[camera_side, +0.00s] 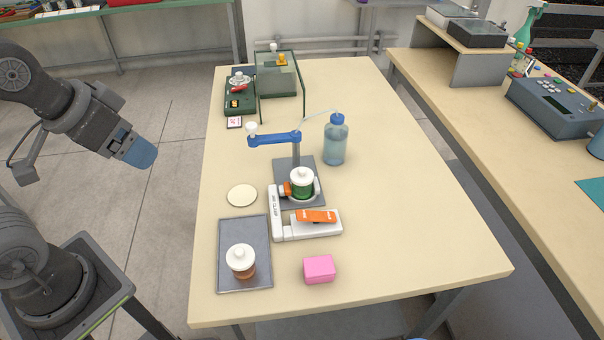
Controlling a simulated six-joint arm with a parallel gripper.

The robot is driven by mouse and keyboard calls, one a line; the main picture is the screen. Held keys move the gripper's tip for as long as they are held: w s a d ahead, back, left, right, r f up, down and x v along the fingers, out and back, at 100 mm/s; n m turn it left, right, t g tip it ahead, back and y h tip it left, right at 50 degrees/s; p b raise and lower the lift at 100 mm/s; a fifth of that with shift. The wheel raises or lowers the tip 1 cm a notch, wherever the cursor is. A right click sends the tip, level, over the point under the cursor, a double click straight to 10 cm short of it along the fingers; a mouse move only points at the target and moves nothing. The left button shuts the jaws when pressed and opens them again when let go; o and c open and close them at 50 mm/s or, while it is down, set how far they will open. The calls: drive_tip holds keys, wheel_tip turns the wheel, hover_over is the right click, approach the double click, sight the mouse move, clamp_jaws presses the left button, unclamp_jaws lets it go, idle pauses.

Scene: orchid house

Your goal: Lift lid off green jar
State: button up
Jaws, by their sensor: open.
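The green jar (302,190) stands on a grey base plate near the middle of the table. Its white lid (302,175) with a knob sits on top of it. An orange clamp pad (286,189) is at the jar's left side, part of a white clamp (275,213) with an orange lever (316,216). My gripper (142,155) hangs left of the table, well apart from the jar, with nothing seen in it. Its fingertips show side-on, so the gap between them is hidden.
A blue arm (270,139) on a post reaches over the area behind the jar, with a tube to a blue bottle (336,142). A brown jar with a white lid (240,260) stands on a grey tray (230,228). A cream disc (242,195) and pink block (319,269) lie nearby. The table's right side is clear.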

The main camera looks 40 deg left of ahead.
drive_tip(key=shift+o, duration=0.8)
